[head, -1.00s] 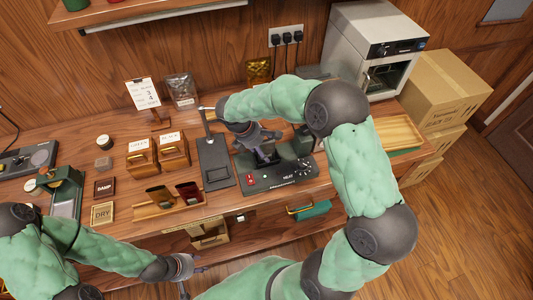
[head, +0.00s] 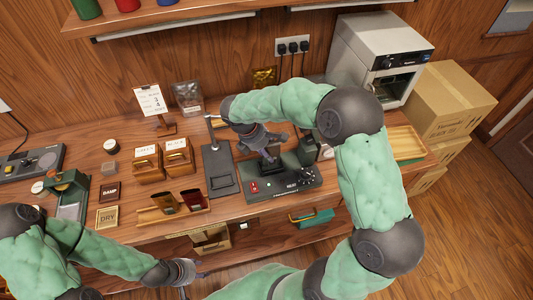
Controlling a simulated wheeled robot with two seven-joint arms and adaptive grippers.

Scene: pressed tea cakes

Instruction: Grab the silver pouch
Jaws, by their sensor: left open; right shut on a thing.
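The silver pouch (head: 187,97) is a grey, shiny, see-through-looking bag. It stands upright against the back wall, right of the white number card. My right gripper (head: 270,153) is to the right of it and nearer the front, above the black device marked HEAT. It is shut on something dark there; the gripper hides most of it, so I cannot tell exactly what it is. My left gripper (head: 190,275) is open and empty, low in front of the counter's front edge, well away from the pouch.
A gold pouch (head: 263,78) stands at the wall further right. A black scale-like plate (head: 219,168), two wooden boxes (head: 179,157) and a wooden holder (head: 165,216) with dark packets sit on the counter. A white oven (head: 377,52) stands back right.

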